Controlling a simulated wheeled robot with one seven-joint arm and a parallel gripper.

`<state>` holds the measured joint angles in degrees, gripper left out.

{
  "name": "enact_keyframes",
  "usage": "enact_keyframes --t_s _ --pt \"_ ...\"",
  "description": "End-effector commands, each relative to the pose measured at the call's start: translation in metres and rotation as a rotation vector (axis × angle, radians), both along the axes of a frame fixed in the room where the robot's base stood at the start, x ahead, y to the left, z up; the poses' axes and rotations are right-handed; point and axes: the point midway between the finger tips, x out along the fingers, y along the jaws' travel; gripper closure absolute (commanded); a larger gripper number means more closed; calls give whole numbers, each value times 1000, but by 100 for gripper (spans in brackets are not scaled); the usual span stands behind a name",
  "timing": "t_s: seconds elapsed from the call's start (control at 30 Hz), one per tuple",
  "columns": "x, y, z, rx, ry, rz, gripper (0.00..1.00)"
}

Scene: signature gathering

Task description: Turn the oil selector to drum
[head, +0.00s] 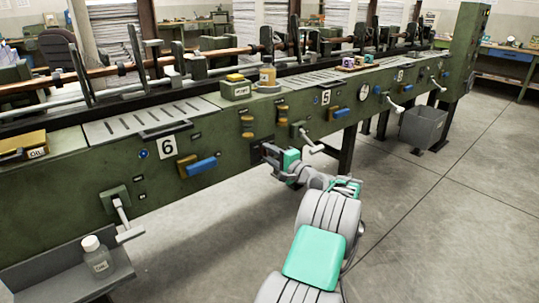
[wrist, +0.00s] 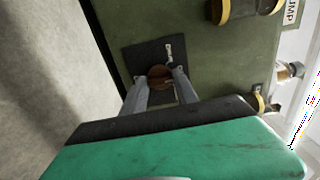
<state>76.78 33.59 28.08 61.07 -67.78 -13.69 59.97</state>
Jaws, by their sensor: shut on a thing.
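The oil selector is a small round brown knob (wrist: 159,73) on a dark square plate (wrist: 142,58) set in the green machine face. Small white marks show on the plate above and beside the knob, too small to read. My gripper (wrist: 161,88) is shut on the knob, one finger on each side. The fingers hide the knob's lower edges, and its pointing direction is unclear. In the head view my gripper (head: 265,153) reaches the front of the green machine (head: 225,130), right of the number 6 station, and covers most of the knob. The dark plate (head: 256,150) shows beside it.
A crank handle (head: 309,141) sticks out just right of my gripper. Brown knobs (head: 247,127) sit above it and a blue handle (head: 202,165) to its left. A bottle (head: 97,255) stands on a grey tray at lower left.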

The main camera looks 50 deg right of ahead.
Motion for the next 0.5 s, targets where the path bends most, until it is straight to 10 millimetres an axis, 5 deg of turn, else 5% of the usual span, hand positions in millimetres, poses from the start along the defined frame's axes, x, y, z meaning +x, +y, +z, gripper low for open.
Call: enact_keyframes --t_s 0.37,0.5 --pt "0 0 0 0 0 0 100" --pt "0 0 0 0 1 0 100"
